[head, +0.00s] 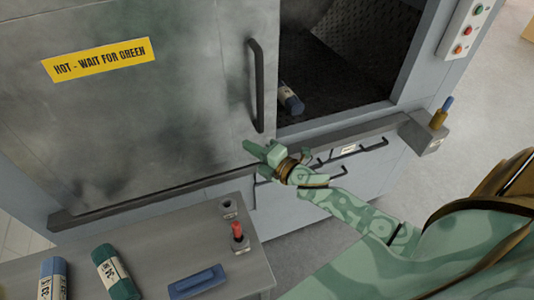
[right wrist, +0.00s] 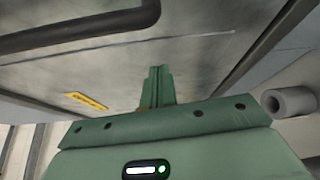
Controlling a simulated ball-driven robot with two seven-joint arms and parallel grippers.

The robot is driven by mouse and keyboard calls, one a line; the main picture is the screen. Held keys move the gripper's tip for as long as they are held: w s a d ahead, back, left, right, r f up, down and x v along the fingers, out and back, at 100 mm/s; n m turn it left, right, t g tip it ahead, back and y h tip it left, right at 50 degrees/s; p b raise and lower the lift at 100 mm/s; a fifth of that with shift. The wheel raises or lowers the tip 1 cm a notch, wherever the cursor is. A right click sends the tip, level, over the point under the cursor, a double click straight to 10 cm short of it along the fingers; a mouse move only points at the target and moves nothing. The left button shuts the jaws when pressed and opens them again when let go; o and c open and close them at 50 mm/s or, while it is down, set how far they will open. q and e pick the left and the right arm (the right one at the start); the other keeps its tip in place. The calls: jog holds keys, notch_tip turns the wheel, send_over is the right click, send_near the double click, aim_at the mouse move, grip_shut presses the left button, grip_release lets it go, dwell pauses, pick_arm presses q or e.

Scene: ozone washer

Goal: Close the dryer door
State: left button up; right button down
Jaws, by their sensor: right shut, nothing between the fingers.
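The dryer door (head: 150,120) is a large scuffed grey metal panel covering the left of the machine front. Its black vertical bar handle (head: 257,85) is at the panel's right edge. To the right of the handle the dark chamber opening (head: 340,60) is uncovered, so the door stands partly open. My right gripper (head: 254,148) is shut and empty, just below the handle's lower end and close to the door; contact cannot be told. In the right wrist view its closed fingers (right wrist: 157,85) point at the panel, with the handle (right wrist: 75,30) across the upper left. My left gripper is not in view.
A blue-and-white rolled item (head: 291,98) lies inside the chamber. A grey table (head: 160,250) in front holds blue and green rolls, a blue flat piece and a red-topped post (head: 238,235). A button panel (head: 468,30) is at upper right. Floor is clear at right.

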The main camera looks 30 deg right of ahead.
jog(key=d, duration=0.1)
jog(key=w+d, duration=0.1)
jog(key=d, duration=0.1)
jog(key=shift+w+d+r+p, duration=0.15)
jog(key=shift+w+d+p, duration=0.1)
jog(key=shift+w+p, duration=0.15)
jog(key=shift+d, duration=0.1)
